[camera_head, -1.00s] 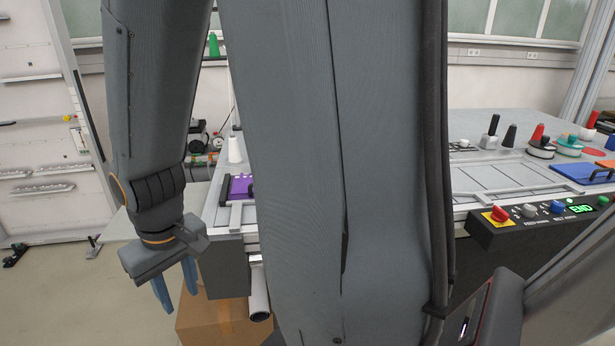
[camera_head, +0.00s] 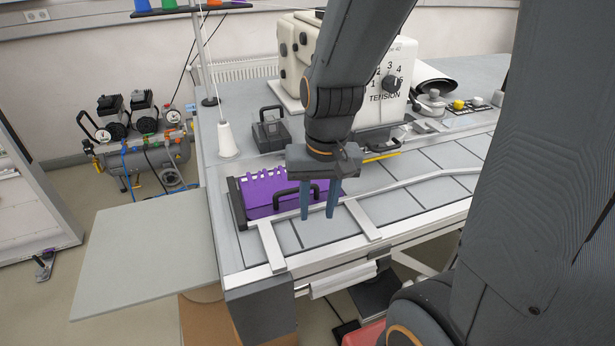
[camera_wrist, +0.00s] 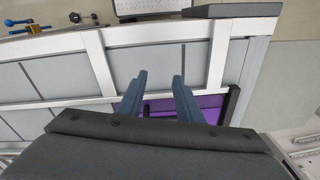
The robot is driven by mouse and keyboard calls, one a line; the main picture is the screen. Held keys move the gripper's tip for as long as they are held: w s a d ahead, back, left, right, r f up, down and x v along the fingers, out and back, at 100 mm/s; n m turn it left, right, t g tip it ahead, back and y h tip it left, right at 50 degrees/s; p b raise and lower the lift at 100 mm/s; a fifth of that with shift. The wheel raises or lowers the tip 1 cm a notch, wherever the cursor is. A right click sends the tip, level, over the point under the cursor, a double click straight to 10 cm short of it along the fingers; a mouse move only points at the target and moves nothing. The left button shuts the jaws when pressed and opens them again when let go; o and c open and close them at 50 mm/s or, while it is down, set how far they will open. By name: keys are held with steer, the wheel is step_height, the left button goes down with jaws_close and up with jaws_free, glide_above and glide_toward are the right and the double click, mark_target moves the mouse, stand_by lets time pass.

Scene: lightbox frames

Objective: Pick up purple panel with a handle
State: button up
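The purple panel (camera_head: 262,188) lies at the left end of the grey work table, with a black handle (camera_head: 290,194) on its near side. A black bar stands along its left end. My gripper (camera_head: 319,212) points down in front of the panel's right part, its two blue fingers apart and empty. In the wrist view the purple panel (camera_wrist: 203,102) shows behind and to the right of the open fingers (camera_wrist: 160,86); most of it is hidden by my gripper. I cannot tell the exact height of the fingertips above the table.
A white sewing machine (camera_head: 372,88) stands behind my arm, with a white thread cone (camera_head: 226,139) and a dark block with a handle (camera_head: 270,130) left of it. Metal rails (camera_head: 350,205) run along the table front. A grey side board (camera_head: 150,250) lies left.

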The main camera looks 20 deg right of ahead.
mark_target(297, 188)
steer(key=w+r+m+y, duration=0.1)
steer(key=w+r+m, duration=0.1)
steer(key=m, duration=0.3)
steer(key=w+d+r+m+y, duration=0.1)
steer(key=w+r+m, duration=0.1)
steer(key=m, duration=0.3)
steer(key=w+d+r+m+g+y, duration=0.1)
steer(key=w+r+m, duration=0.1)
steer(key=m, duration=0.3)
steer(key=shift+w+r+y, duration=0.4)
steer(key=shift+w, duration=0.45)
steer(key=shift+w+m, duration=0.15)
steer(key=shift+m, duration=0.15)
steer(key=shift+a+p+x, duration=0.2)
steer(key=shift+p+x, duration=1.05)
steer(key=shift+x, duration=2.5)
steer(key=shift+w+r, duration=0.1)
steer(key=shift+w, duration=0.05)
jaws_close()
